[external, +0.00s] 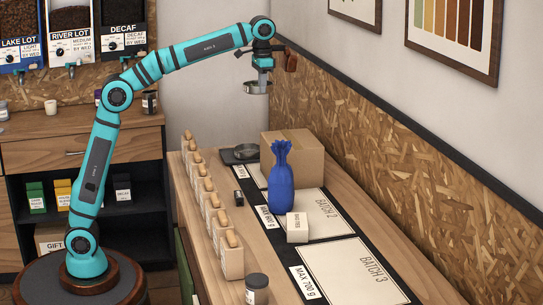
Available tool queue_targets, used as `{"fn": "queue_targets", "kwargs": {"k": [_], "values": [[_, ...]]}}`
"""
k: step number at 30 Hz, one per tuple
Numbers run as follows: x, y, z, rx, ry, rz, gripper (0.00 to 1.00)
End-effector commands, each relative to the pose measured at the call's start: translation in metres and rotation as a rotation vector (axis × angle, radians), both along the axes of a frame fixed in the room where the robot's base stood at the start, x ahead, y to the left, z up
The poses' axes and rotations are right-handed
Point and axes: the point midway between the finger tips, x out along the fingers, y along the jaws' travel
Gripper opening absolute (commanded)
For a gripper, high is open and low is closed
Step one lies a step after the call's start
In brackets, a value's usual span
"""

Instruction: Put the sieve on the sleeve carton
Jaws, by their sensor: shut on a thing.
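My gripper (264,66) is high above the far end of the counter, pointing down. It is shut on the sieve (256,88), a round, shallow metal thing hanging level just below it. Where the fingers meet the sieve is too small to make out. A plain brown cardboard carton (305,158), which looks like the sleeve carton, stands on the counter against the wall, lower and to the right of the sieve. Its top looks closed and bare. The sieve is well apart from it. The blue bag hides part of the carton's front.
A tall blue bag (281,180) stands in front of the carton, with a small white box (297,227) beside it. A dark scale (240,153) lies left of the carton. Several wood-topped containers (213,205) line the counter's left edge. A dark jar (257,288) stands at the near end.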

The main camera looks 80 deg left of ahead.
Motion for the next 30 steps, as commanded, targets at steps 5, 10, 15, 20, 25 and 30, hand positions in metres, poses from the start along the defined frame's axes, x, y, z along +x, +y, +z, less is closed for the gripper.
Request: {"fn": "queue_targets", "kwargs": {"k": [5,10,15,20,25,30], "values": [[0.017,0.068,-0.043,0.000,0.003,0.078,0.00],[0.026,0.130,-0.084,0.000,0.004,0.146,0.00],[0.027,0.192,-0.125,0.000,0.002,0.211,0.00],[0.021,0.251,-0.164,0.000,0.002,0.275,0.00],[0.008,0.311,-0.206,-0.001,0.003,0.339,0.00],[-0.014,0.370,-0.247,-0.001,0.003,0.406,0.00]]}}
